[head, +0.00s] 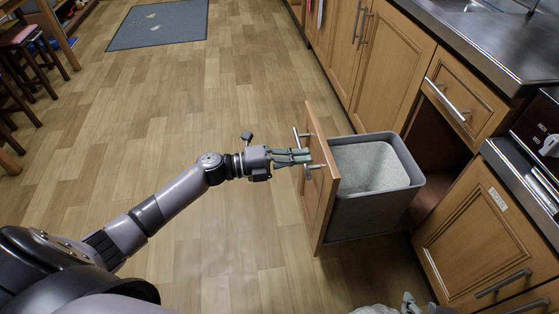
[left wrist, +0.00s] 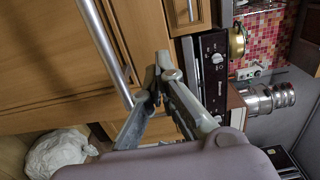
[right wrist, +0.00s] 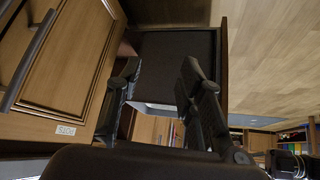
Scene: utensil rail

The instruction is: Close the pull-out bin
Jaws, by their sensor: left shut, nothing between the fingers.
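The pull-out bin stands open. Its wooden front panel (head: 318,190) is well out from the cabinet, and a grey bin (head: 385,205) sits behind it. A metal bar handle (head: 301,150) is on the panel's outer face; a bar handle also shows in the left wrist view (left wrist: 105,50). My left gripper (head: 306,156) is shut and empty, with its fingertips at the panel beside the handle; I cannot tell whether they touch. My right gripper (right wrist: 158,78) has its fingers apart, with a dark side surface beyond them.
The cabinet opening (head: 436,150) behind the bin is dark and looks clear. A drawer (head: 465,95) above it and a cabinet door (head: 478,235) to its right are closed. The wooden floor (head: 190,110) left of the panel is free. A grey mat (head: 158,24) lies further off.

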